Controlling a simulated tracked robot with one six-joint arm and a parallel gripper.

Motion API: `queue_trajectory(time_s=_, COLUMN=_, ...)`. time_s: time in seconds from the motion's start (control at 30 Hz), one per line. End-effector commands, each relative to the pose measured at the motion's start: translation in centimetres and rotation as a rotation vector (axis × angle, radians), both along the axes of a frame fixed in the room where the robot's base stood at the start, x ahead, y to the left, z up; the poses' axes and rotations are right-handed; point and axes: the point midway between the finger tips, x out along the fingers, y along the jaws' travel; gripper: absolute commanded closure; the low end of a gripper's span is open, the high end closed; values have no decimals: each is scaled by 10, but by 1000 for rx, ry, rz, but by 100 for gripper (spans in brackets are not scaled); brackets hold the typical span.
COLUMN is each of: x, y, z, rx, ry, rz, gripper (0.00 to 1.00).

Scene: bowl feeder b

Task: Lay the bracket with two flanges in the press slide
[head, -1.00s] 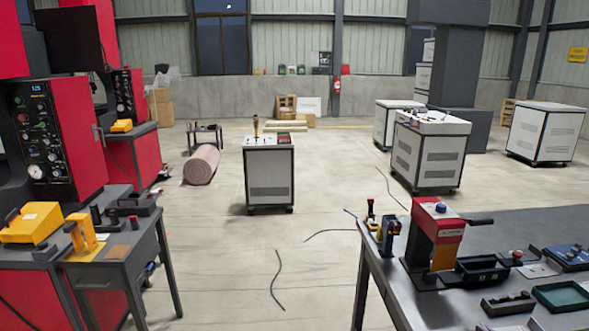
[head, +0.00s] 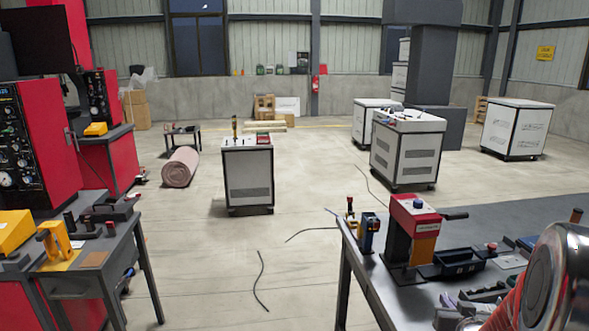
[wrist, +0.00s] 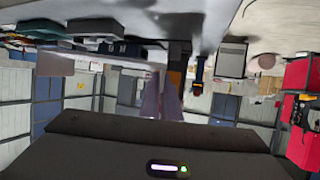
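The red hand press (head: 414,216) with a dark lever stands on the grey bench at right in the head view. I cannot make out a bracket with two flanges. My arm enters the head view at the lower right and covers part of the bench. My gripper's pale fingers show in the wrist view (wrist: 162,98), close to each other. Whether they are apart or shut is unclear, and I see nothing held.
The grey bench (head: 500,218) has bare room behind the press. A second table with yellow fixtures (head: 56,240) is at left. Cables lie on the open floor between.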

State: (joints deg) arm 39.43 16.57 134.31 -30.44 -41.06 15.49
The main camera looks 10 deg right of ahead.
Motion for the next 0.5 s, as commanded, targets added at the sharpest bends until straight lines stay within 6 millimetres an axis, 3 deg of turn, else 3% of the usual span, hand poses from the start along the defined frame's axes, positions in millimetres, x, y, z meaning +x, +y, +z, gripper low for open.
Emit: queue_trajectory(time_s=0.5, x=50, y=110, z=4, rx=0, ry=-1, rz=48, gripper=100)
